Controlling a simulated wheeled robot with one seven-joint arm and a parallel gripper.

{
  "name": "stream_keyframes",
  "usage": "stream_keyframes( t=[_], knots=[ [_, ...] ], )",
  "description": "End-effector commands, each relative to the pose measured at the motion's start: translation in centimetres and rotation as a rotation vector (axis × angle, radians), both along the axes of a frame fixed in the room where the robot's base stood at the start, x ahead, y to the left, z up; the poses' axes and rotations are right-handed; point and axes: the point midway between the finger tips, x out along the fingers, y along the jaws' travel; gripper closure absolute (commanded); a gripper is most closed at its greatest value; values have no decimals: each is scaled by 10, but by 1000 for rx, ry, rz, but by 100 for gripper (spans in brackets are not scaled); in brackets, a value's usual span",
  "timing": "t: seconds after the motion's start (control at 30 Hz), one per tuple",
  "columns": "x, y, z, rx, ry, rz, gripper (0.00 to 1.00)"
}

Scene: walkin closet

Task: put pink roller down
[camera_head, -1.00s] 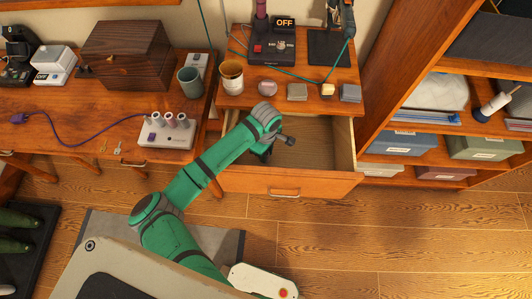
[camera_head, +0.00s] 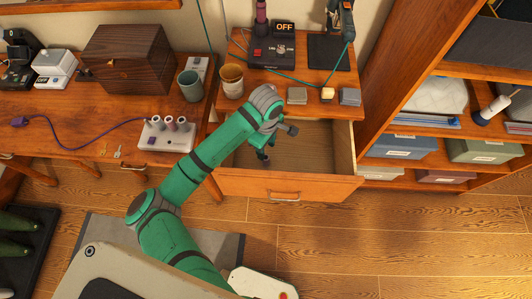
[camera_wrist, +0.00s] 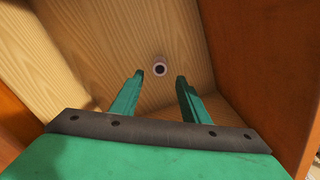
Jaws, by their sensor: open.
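In the wrist view, a small pale pink roller (camera_wrist: 159,69) with a dark hole faces me end-on against the light wood inside the open drawer (camera_head: 290,188). My gripper (camera_wrist: 160,75) is open, its green fingers on either side of the roller in the picture. I cannot tell how far beyond the fingertips the roller lies. In the head view, my gripper (camera_head: 265,158) points down into the drawer, and the roller is not visible there.
A white holder (camera_head: 165,138) with several rollers stands on the left table. Cups, small blocks and a device marked OFF (camera_head: 274,52) sit above the drawer. A shelf unit (camera_head: 425,150) stands close on the right.

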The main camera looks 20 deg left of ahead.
Motion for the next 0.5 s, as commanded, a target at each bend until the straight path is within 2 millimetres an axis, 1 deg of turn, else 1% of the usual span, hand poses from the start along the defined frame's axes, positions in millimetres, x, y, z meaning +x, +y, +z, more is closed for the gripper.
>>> stream_keyframes(
  t=[0.03,0.1,0.2,0.3,0.5],
  knots=[
    [1,0,10,0,-3,-2,58],
    [1,0,20,0,-2,0,58],
    [0,0,30,0,-1,-1,58],
    [0,0,36,0,-2,-1,58],
    [0,0,39,0,-1,0,58]
  ],
)
